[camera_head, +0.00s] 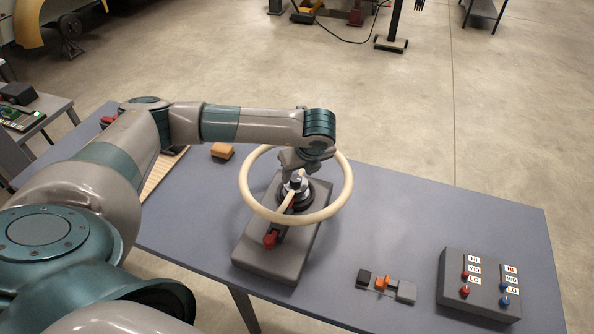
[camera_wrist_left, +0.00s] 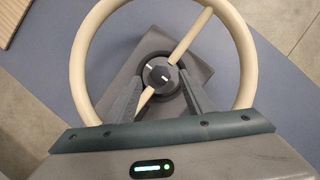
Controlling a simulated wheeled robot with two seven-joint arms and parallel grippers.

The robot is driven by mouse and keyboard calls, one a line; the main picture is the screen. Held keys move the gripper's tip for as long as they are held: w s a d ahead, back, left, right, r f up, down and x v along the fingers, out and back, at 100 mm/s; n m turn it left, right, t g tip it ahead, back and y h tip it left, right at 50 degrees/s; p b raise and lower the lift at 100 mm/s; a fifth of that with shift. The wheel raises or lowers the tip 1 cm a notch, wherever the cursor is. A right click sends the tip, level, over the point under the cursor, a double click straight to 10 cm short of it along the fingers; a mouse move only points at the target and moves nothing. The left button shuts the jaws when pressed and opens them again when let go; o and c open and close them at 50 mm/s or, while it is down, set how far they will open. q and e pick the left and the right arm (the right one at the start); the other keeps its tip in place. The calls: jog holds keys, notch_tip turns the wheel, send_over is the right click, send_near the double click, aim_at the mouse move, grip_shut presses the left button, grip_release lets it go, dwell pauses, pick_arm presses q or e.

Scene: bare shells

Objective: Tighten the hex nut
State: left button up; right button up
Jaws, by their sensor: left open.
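The cream steering wheel (camera_head: 247,195) stands on a dark grey base block (camera_head: 268,262) on the table. At its hub, a grey nut-like piece (camera_wrist_left: 160,76) with white marks sits in a dark round collar; its exact shape is hard to make out. My left gripper (camera_head: 298,172) is over the hub, coming down inside the wheel's rim. In the left wrist view, the two fingers of my left gripper (camera_wrist_left: 162,82) are apart, one on each side of the hub piece. I cannot tell whether they touch it. My right gripper is in neither view.
A switch box (camera_head: 480,285) with red and blue levers stands at the right. Small black, orange and grey blocks (camera_head: 386,284) lie beside it. An orange-brown block (camera_head: 222,151) sits behind my left arm. A red part (camera_head: 270,240) is on the base's near side. Table between is clear.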

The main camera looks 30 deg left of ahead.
aim_at(296, 181)
pick_arm(q)
jog(key=shift+p+x, duration=0.4)
jog(key=shift+x, duration=1.1)
jog(key=c, duration=1)
jog(key=shift+c, duration=0.2)
